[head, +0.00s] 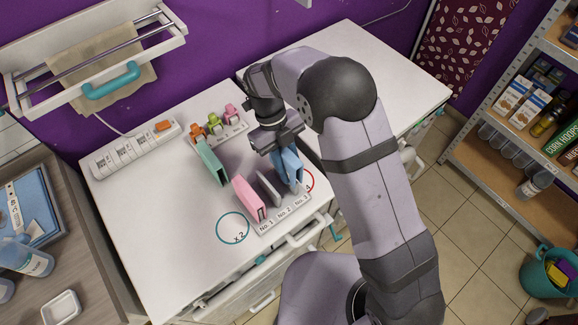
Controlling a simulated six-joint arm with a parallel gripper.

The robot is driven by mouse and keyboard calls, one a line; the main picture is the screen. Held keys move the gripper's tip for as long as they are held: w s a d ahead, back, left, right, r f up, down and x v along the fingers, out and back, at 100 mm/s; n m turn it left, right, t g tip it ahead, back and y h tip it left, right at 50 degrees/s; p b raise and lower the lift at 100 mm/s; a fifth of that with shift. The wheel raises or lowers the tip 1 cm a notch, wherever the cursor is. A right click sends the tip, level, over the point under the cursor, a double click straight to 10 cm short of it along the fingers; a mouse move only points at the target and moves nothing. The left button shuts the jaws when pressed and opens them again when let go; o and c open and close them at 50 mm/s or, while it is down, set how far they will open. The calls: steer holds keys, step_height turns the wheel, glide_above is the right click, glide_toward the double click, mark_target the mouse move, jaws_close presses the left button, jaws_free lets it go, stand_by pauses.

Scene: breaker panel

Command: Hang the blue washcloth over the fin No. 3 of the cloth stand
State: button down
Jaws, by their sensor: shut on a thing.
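The blue washcloth (289,169) hangs folded below my gripper (283,149), which is shut on its top. The cloth stand (262,231) is on the white counter, with labels No. 1, No. 2 and No. 3 along its front edge. A pink cloth (249,199) hangs over fin No. 1. Fin No. 2 (269,188) is grey and bare. The blue washcloth is at the right end of the stand, in line with No. 3, and hides that fin. I cannot tell whether it straddles the fin or rests on it.
A teal upright piece (211,161) stands left of my gripper. Behind it is a rack with small coloured clips (214,124). A white power strip (135,148) lies at the back left. A red ring mark is right of the blue cloth. The left front counter (165,250) is clear.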

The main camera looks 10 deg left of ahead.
steer(key=shift+f+b, duration=1.8)
steer(key=shift+f, duration=1.35)
steer(key=c, duration=1.4)
jaws_free()
steer(key=shift+c, duration=0.2)
steer(key=shift+b+v, duration=1.1)
steer(key=shift+v, duration=2.6)
